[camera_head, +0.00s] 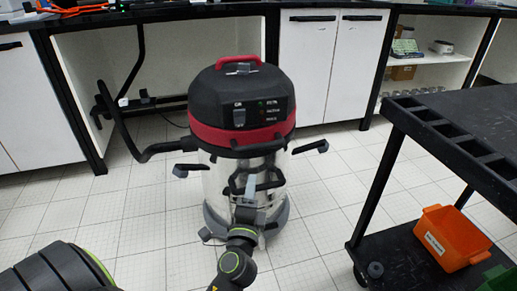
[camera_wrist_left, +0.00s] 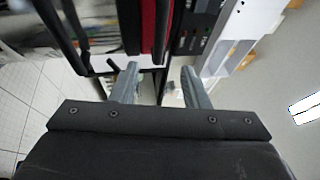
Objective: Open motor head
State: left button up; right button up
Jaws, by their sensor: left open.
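The vacuum's black motor head (camera_head: 236,92), with a red band, a red top handle (camera_head: 237,62) and a front switch panel, sits on the shiny metal drum (camera_head: 217,185). Black clips stick out at the left (camera_head: 185,170) and right (camera_head: 311,147) of the drum. My left gripper (camera_head: 250,183) is in front of the drum, below the red band, and partly hides it. In the left wrist view its two grey fingers (camera_wrist_left: 160,75) are apart, with nothing clearly held between them. The red band (camera_wrist_left: 150,28) shows beyond them. My right gripper is not in view.
A black hose (camera_head: 130,130) rises at the vacuum's left. A black cart (camera_head: 460,125) with an orange bin (camera_head: 450,238) on its lower shelf stands at the right. White cabinets (camera_head: 305,55) are behind. Tiled floor is clear on both sides of the vacuum.

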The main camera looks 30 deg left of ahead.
aim_at(259, 149)
pick_arm(q)
jog(key=x, duration=1.5)
jog(key=shift+w+a+r+b, duration=0.1)
jog(key=shift+w+a+b, duration=0.05)
jog(key=shift+w+b, duration=0.25)
jog(key=shift+c, duration=0.3)
grip_shut()
